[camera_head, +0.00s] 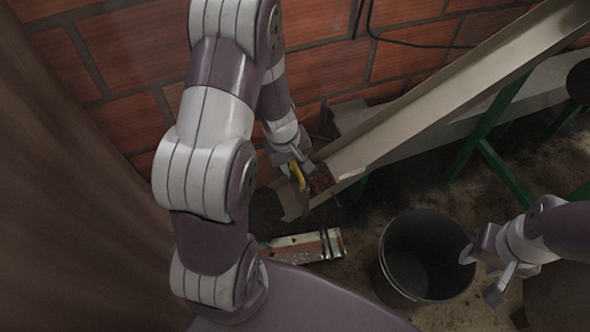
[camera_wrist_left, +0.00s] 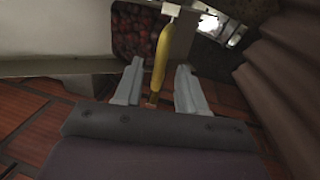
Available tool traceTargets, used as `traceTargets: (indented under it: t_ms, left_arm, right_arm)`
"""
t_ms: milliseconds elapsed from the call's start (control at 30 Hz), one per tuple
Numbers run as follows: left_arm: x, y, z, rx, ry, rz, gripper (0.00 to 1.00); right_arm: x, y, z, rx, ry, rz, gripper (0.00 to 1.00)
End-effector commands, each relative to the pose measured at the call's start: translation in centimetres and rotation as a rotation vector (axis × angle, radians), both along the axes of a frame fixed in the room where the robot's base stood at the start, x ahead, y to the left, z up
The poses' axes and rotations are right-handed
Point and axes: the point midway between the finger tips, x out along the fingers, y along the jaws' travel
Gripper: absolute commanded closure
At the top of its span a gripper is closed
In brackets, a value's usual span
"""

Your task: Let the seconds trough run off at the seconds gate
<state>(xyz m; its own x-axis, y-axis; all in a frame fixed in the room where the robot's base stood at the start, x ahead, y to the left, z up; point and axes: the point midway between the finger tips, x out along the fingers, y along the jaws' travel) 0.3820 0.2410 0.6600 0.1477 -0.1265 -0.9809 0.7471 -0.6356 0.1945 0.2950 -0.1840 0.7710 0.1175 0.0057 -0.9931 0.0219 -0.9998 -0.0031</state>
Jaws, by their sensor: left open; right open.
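The seconds trough (camera_head: 440,95) is a long grey channel sloping down from the upper right to its low end near the brick wall. Dark red cherries (camera_head: 321,179) lie in that low end; they also show in the left wrist view (camera_wrist_left: 135,32). The seconds gate has a yellow handle (camera_head: 298,177) beside the cherries and a pale plate (camera_wrist_left: 180,20). My left gripper (camera_wrist_left: 158,68) is open, with its fingers on either side of the yellow handle; I cannot tell whether they touch it. My right gripper (camera_head: 481,275) is open and empty by the bucket's right rim.
A dark bucket (camera_head: 396,268) stands on the floor, below and right of the trough's low end. A worn red and white block (camera_head: 305,246) lies left of it. Green legs (camera_head: 490,125) stand under the trough. The brick wall (camera_head: 120,90) is close behind my left arm.

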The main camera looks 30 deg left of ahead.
Motion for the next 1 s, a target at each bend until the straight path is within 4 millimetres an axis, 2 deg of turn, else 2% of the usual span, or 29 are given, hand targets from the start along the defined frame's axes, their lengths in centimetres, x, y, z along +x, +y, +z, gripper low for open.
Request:
traceTargets:
  t_ms: [67,333,367,400,467,633,733,1000]
  left_arm:
    - [0.1,-0.1,-0.7,0.001,-0.001,-0.002,0.60]
    - [0.2,-0.1,-0.7,0.002,-0.002,-0.002,0.60]
    - [0.2,-0.1,-0.7,0.002,-0.002,-0.002,0.66]
    - [0.2,-0.1,-0.7,0.001,-0.001,-0.002,0.79]
    - [0.2,-0.1,-0.7,0.001,-0.001,-0.002,0.99]
    - [0.1,-0.1,-0.6,0.001,-0.001,-0.002,1.00]
    - [0.2,-0.1,0.1,0.001,-0.002,-0.003,1.00]
    - [0.2,-0.1,5.2,0.000,-0.002,-0.002,1.00]
  right_arm:
    - [0.0,0.0,-0.5,0.000,0.000,0.000,0.55]
    - [0.0,0.0,-0.4,0.000,-0.001,0.000,0.55]
    - [0.0,0.0,-0.4,0.000,-0.001,0.000,0.55]
    - [0.0,0.0,-0.4,0.000,-0.001,0.000,0.55]
    - [0.0,0.0,-0.4,0.000,-0.001,0.000,0.55]
    - [0.0,0.0,-0.4,0.000,0.000,0.000,0.55]
    - [0.0,0.0,0.4,0.000,0.000,0.000,0.55]
    - [0.0,0.0,5.0,0.000,-0.001,0.000,0.55]
